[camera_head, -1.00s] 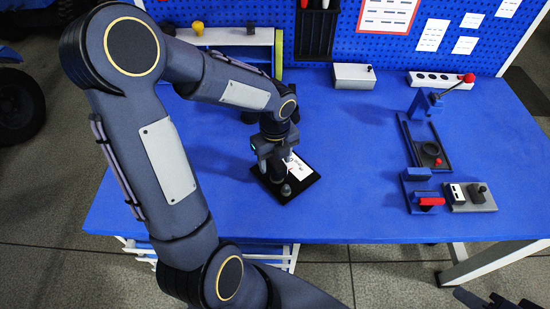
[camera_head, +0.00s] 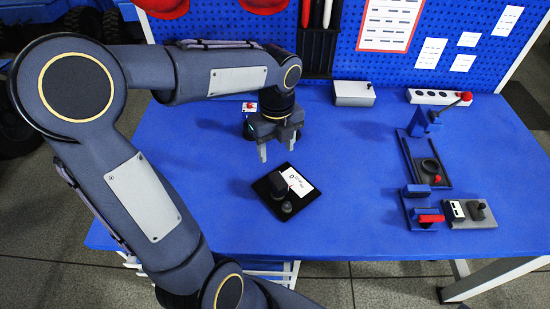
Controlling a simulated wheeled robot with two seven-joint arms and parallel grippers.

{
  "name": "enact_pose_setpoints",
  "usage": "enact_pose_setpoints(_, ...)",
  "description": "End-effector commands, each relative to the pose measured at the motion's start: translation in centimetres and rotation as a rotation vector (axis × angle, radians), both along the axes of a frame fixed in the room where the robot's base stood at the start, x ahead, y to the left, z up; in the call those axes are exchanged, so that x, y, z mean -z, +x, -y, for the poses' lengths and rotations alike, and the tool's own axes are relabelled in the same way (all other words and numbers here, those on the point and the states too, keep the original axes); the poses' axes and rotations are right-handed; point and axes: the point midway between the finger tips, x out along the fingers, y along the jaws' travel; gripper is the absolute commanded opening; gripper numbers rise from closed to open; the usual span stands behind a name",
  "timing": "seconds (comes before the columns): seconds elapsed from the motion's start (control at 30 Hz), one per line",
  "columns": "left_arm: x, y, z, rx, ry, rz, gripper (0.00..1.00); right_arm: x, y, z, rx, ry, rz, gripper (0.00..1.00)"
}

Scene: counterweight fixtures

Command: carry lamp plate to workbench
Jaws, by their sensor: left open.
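The lamp plate (camera_head: 301,201), a black square plate with a white card, a dark block and a small round knob on it, lies flat on the blue workbench (camera_head: 345,215), left of its middle. My left gripper (camera_head: 278,149) is open and empty. Its fingers point down, above and just behind the plate in the picture, apart from it. My right gripper is not in view.
A black fixture with a ring (camera_head: 430,166), a red-handled block (camera_head: 428,218) and a grey switch block (camera_head: 472,214) stand at the right. The bench middle is clear.

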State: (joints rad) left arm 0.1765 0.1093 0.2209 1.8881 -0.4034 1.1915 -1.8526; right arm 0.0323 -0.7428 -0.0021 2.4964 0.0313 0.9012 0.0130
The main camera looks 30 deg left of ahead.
Motion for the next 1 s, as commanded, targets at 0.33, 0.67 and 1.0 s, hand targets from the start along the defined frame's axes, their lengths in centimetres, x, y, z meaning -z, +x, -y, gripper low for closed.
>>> enact_pose_setpoints(0.33,-2.4,-5.5,1.2,-0.662,-0.128,0.104,0.55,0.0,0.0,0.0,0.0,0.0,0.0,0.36)
enact_pose_setpoints(0.67,-2.5,-12.3,4.0,-1.654,-0.498,0.071,0.55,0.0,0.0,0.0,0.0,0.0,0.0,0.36)
enact_pose_setpoints(1.0,-1.7,-14.6,5.8,-2.115,-0.728,-0.084,0.55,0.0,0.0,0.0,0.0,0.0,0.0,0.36)
